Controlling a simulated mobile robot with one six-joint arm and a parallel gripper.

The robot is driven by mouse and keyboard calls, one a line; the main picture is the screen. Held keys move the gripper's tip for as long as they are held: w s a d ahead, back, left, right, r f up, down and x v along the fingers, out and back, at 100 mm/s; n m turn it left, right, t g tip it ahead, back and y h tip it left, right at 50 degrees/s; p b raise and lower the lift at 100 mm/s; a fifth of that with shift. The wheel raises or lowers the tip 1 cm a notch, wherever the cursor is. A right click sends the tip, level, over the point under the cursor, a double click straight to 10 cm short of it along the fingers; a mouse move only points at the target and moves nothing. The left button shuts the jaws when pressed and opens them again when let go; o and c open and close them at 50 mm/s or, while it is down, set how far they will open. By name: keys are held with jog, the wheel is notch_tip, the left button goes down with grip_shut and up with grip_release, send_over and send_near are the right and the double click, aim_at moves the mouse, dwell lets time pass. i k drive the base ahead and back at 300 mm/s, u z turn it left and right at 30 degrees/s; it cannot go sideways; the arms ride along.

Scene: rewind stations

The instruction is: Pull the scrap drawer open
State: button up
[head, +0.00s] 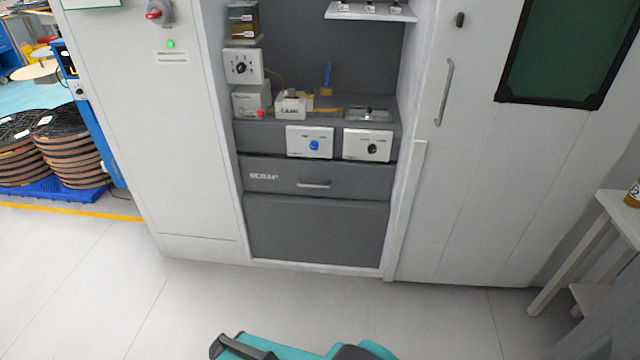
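The scrap drawer (350,180) is the wide dark grey front in the cabinet bay in the head view, below the two white control boxes. It has a light bar handle (314,184) at its middle and white lettering at its left that is too small to read surely. Its front looks flush with the bay, so the drawer appears closed. Nothing touches the handle. My gripper cannot be made out; only teal and dark parts of my own body show at the bottom edge, well below the drawer.
A white box with a blue knob (314,146) and one with a black knob (374,149) sit above the drawer. A plain dark panel (315,232) is below it. The floor (190,310) in front is clear. A white stand (625,215) is at the right.

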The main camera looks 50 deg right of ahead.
aim_at(260, 173)
jog(key=z, duration=0.45)
jog(key=i, duration=1)
jog(key=z, duration=0.15)
